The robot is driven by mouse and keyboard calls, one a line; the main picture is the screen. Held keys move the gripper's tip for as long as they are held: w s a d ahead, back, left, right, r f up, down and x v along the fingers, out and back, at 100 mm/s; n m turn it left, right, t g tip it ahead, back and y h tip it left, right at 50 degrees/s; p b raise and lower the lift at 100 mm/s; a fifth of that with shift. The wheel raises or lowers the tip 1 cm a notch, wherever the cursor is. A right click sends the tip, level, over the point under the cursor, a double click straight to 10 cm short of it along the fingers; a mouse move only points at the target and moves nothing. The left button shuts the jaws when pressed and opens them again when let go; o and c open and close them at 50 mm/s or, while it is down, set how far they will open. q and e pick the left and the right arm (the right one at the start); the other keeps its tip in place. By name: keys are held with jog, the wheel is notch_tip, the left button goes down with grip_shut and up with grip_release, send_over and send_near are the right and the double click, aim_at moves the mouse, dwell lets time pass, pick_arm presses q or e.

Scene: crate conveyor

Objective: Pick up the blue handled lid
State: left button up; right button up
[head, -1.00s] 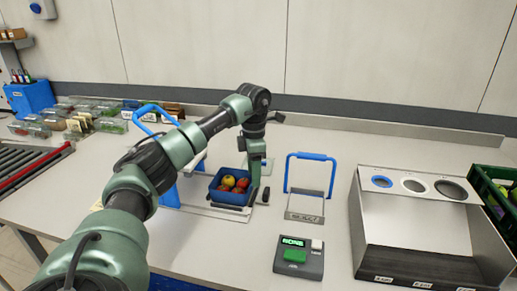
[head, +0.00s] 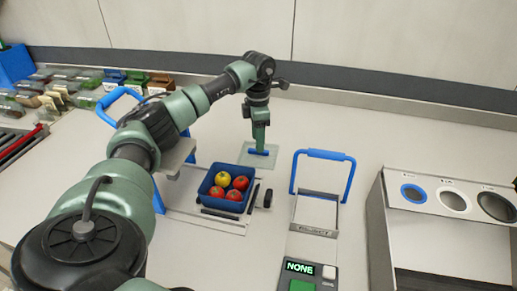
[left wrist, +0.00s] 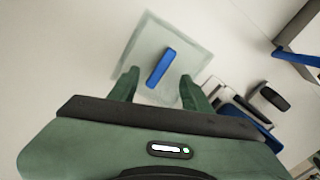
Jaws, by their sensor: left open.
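The lid is a clear, square plate (head: 264,164) with a blue bar handle (head: 256,152). It lies flat on the table behind the blue crate. My left gripper (head: 259,143) points down over the lid. In the left wrist view, the lid's plate (left wrist: 136,52) and blue handle (left wrist: 161,68) show between and beyond the fingers of my open left gripper (left wrist: 159,76). The fingers are on either side of the handle and not closed on it. I cannot tell the exact height of the fingertips. My right gripper is out of view.
A blue crate (head: 205,196) with red and yellow fruit stands in front of the lid. A blue-handled frame (head: 322,154) and a display box reading NONE (head: 322,283) are to the right. A grey bin with round holes (head: 378,225) stands further right. Table behind the lid is clear.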

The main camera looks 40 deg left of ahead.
pick_arm(q)
notch_tip(320, 180, down, 3)
jog(key=shift+r, duration=0.1)
jog(key=shift+w+f+p, duration=0.1)
jog(key=shift+f+p, duration=0.2)
jog(key=shift+f, duration=0.2)
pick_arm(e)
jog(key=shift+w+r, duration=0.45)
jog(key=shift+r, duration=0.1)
pick_arm(q)
jog(key=c, duration=1)
grip_shut()
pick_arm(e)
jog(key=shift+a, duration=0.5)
pick_arm(q)
jog(key=shift+r, duration=0.1)
